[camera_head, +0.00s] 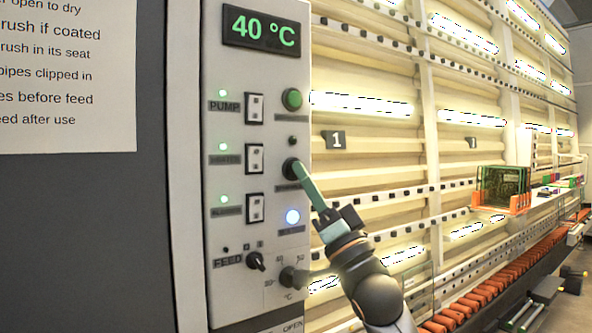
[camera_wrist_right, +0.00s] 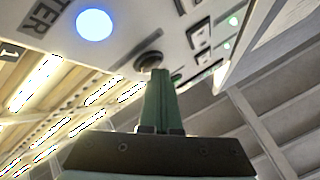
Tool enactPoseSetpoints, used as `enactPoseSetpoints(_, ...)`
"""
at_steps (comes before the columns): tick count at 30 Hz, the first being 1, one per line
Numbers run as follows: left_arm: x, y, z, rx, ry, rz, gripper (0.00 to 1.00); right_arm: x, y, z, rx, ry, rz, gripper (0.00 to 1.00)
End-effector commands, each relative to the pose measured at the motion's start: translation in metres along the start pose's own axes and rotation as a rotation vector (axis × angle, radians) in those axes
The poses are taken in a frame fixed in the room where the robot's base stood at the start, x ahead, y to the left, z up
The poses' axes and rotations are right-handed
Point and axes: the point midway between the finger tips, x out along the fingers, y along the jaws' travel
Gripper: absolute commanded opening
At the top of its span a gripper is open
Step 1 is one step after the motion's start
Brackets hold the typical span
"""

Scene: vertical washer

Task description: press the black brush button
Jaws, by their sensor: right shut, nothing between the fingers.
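The black brush button (camera_head: 292,169) is a round black knob on the grey control panel, below the green button. My right gripper (camera_head: 298,166) is shut and empty, with its green fingertips at the right edge of the black button. In the right wrist view, the shut fingers (camera_wrist_right: 157,72) point at the black button (camera_wrist_right: 149,60) and overlap its lower edge. I cannot tell whether they touch it or push it in. The label under the button is too blurred to read. My left gripper is not in view.
A green button (camera_head: 291,99) sits above and a lit blue-white button (camera_head: 292,217) below. White rocker switches (camera_head: 255,158), a feed knob (camera_head: 256,261) and a temperature knob (camera_head: 289,277) share the panel. The display (camera_head: 262,31) reads 40 °C. An orange rack (camera_head: 503,203) stands at right.

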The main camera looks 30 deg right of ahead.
Motion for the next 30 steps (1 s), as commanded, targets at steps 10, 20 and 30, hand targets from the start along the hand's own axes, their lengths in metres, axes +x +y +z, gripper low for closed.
enactPoseSetpoints(10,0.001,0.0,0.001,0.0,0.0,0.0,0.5,-0.011,-0.007,-0.006,-0.001,-0.002,0.002,0.0)
enactPoseSetpoints(20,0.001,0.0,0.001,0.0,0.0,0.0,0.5,-0.014,-0.009,-0.008,-0.001,-0.001,0.0,0.0)
enactPoseSetpoints(30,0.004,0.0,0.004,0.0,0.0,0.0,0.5,-0.037,-0.026,-0.025,-0.002,0.0,0.0,0.0)
